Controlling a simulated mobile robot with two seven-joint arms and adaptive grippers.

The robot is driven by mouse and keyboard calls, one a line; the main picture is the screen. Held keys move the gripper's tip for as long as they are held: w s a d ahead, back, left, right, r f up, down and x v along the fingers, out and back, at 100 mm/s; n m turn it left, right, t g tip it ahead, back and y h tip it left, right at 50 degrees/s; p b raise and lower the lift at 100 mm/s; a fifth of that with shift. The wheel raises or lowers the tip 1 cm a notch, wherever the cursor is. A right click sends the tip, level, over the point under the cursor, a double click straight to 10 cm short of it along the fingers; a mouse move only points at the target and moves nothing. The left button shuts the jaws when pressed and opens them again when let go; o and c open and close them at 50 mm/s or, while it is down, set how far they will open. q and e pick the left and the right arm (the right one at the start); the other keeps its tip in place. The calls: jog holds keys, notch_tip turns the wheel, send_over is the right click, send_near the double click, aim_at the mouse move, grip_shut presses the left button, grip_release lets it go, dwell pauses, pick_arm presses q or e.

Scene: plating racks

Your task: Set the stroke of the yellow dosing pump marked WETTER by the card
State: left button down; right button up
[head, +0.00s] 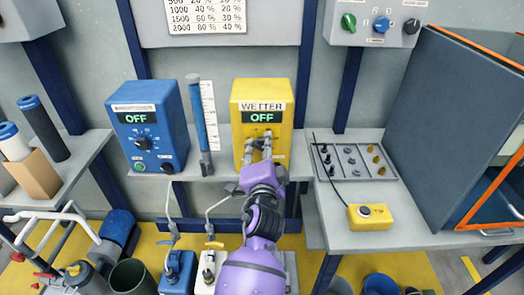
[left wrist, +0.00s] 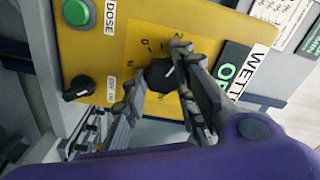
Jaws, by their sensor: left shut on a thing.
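The yellow dosing pump (head: 282,100) marked WETTER stands on the shelf at mid-picture, its display reading OFF. My left gripper (head: 258,147) is at its front face and hides much of it. In the left wrist view, my left gripper (left wrist: 160,72) is shut on the black stroke knob (left wrist: 160,82), one finger on each side. The knob has a white pointer line and a scale around it, partly hidden. The card (head: 205,17) with rows of numbers and percentages hangs on the wall above, its top cut off. My right gripper is not in view.
The pump's green DOSE button (left wrist: 77,12) and black OFF/ON switch (left wrist: 82,88) lie beside the held knob. A blue pump (head: 178,115), also reading OFF, and a blue-topped tube (head: 198,115) stand to the left. A yellow box (head: 370,217) sits on the right bench.

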pick_arm(q)
jog(key=shift+f+n, duration=0.65)
jog(key=shift+n, duration=0.25)
jog(key=shift+d+r, duration=0.1)
jog(key=c, duration=1.5)
grip_release()
jog(key=shift+d, duration=0.1)
jog(key=shift+c, duration=0.2)
jog(key=shift+r, duration=0.2)
jog(key=s, duration=0.7)
jog(key=shift+s, duration=0.25)
jog(key=shift+r, duration=0.1)
